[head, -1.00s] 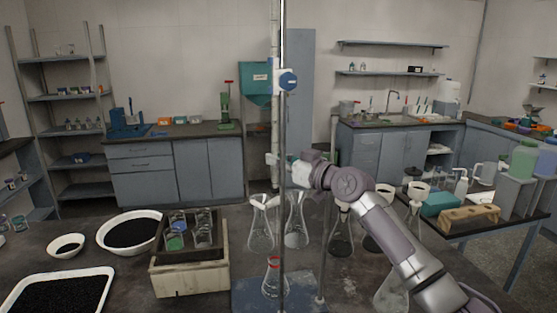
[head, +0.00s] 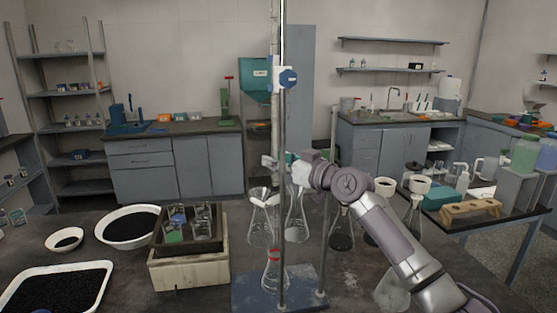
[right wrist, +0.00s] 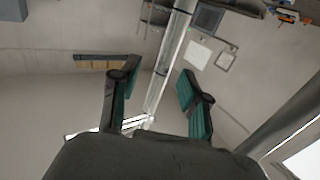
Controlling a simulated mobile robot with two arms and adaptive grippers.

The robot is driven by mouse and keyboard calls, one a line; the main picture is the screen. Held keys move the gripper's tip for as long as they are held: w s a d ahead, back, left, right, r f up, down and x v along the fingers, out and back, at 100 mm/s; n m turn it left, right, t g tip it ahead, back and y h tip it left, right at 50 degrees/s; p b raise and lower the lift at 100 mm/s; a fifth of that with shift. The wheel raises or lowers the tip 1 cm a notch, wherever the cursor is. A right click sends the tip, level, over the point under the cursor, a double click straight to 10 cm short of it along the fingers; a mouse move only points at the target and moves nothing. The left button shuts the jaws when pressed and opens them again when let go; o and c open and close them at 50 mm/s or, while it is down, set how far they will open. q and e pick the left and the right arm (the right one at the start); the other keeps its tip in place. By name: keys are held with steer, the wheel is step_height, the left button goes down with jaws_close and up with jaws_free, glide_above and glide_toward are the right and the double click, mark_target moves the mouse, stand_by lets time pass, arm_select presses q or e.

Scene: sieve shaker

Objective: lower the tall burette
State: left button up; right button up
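The tall burette (head: 275,115) is a clear upright tube beside the metal rod of a stand, running up out of the top of the head view. A white clamp with a blue knob (head: 288,77) is at its upper part. The stand's blue base (head: 250,292) is on the bench, with a red-ringed flask (head: 272,276) below the burette. My right gripper (head: 272,161) is at the tube, below the clamp. In the right wrist view the tube (right wrist: 170,60) passes between the spread fingers (right wrist: 158,82), with gaps on both sides. My left gripper is out of view.
Several funnel-topped flasks (head: 297,215) stand close behind and right of the stand. A wooden box with glassware (head: 190,272) is left of it, with bowls (head: 100,232) and a tray (head: 102,280) of black grains farther left.

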steer(key=shift+r, duration=0.1)
steer(key=s+d+r+p, duration=0.6)
steer(key=s+d+r, duration=0.1)
steer(key=d, duration=0.1)
steer(key=shift+s, duration=0.4)
stand_by(0.5)
